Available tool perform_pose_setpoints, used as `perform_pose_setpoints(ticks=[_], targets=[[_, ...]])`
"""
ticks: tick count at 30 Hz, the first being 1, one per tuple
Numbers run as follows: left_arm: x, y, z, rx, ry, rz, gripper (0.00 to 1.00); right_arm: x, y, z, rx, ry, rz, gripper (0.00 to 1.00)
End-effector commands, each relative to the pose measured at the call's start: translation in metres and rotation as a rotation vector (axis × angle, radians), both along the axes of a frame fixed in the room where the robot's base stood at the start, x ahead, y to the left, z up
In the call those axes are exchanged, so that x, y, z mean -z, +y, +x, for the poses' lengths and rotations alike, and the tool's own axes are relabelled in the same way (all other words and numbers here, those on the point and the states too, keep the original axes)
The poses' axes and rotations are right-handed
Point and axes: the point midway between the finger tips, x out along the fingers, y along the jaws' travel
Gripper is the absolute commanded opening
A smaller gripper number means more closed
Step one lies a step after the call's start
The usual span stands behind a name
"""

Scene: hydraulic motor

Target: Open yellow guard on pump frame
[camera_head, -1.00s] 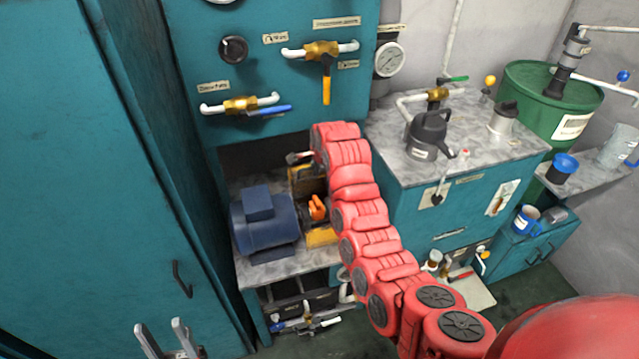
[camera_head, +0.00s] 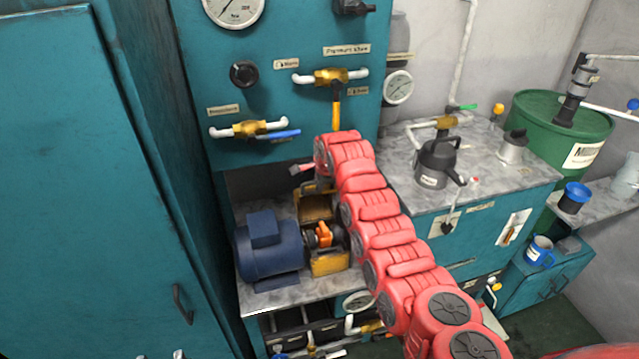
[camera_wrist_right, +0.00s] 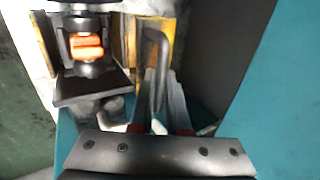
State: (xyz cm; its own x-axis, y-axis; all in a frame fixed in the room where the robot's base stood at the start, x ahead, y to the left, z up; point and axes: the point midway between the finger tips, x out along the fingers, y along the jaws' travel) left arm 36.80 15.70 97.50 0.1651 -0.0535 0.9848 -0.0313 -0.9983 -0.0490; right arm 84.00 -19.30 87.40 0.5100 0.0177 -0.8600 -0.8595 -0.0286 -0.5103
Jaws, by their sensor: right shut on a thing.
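The yellow guard (camera_head: 315,207) is tilted up at the back of the yellow pump frame (camera_head: 330,263). The orange coupling (camera_head: 324,234) shows beside the blue motor (camera_head: 268,248). My right gripper (camera_head: 302,168) is above and behind the guard, its fingertips small in this view. In the right wrist view, my right gripper (camera_wrist_right: 158,105) is shut on the guard's dark curved handle (camera_wrist_right: 157,50). The guard's yellow edge (camera_wrist_right: 130,40) is beside the handle, and the coupling (camera_wrist_right: 86,47) is to the left. Only my left gripper's tips (camera_head: 165,355) show, apart, at the bottom edge.
The teal panel (camera_head: 285,95) with valves and gauges rises behind the pump. A tall teal cabinet (camera_head: 90,200) stands at the left. The grey counter (camera_head: 400,160) with a dark can (camera_head: 437,163) is at the right. My red right arm hides part of the bench.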

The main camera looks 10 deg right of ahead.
Motion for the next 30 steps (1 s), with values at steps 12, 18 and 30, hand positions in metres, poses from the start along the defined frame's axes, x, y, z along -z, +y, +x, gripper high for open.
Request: perform_pose_setpoints(ticks=[12,18,30], targets=[[0.0,0.0,0.0,0.0,0.0,0.0,0.5,0.001,0.001,0.0,-0.002,0.002,0.001,0.45],[0.0,0.0,0.0,0.0,0.0,0.0,0.5,0.002,0.001,-0.001,-0.001,0.003,0.0,0.45],[0.004,0.0,0.0,0.0,0.0,0.0,0.5,-0.021,0.0,-0.012,0.0,-0.005,0.002,0.45]])
